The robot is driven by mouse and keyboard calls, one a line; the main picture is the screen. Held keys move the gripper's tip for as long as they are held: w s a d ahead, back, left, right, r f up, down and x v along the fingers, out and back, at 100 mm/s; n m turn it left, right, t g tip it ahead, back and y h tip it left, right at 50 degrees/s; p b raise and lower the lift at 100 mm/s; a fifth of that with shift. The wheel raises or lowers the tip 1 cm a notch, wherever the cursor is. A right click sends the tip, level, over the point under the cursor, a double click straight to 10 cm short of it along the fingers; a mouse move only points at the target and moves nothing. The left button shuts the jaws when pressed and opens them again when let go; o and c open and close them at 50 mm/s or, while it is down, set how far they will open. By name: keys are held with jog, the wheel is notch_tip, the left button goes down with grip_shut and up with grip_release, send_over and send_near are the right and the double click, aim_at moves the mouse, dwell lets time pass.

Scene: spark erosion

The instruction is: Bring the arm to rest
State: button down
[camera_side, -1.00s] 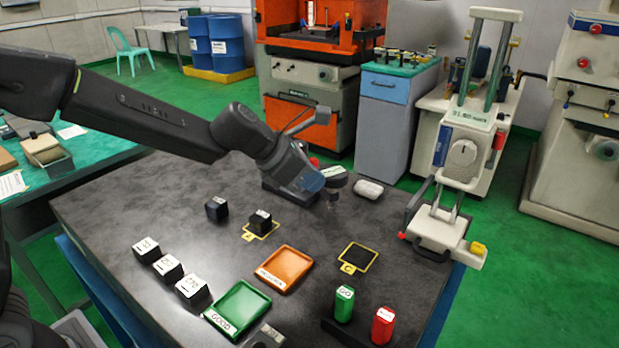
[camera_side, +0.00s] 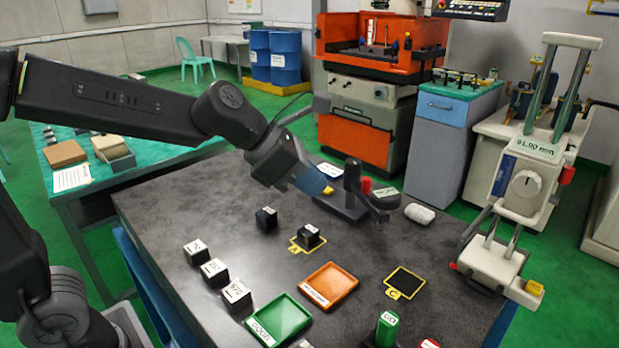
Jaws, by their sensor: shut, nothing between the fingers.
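My arm reaches in from the left over the dark worktable (camera_side: 160,215). My gripper (camera_side: 326,190) is at its end, above the back part of the table, in front of a dark stand (camera_side: 352,180). It is small and partly lost against the stand; its fingers look shut, with nothing seen held. No block is in contact with it.
A black block (camera_side: 308,236) sits on marked square A; square C (camera_side: 405,282) is empty. Another block (camera_side: 266,219) and several labelled blocks (camera_side: 215,270) stand left. Green (camera_side: 280,320) and orange (camera_side: 329,287) trays are empty. A height gauge (camera_side: 490,262) stands right.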

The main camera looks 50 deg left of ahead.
jog(key=shift+s+r, duration=0.15)
jog(key=shift+s, duration=0.1)
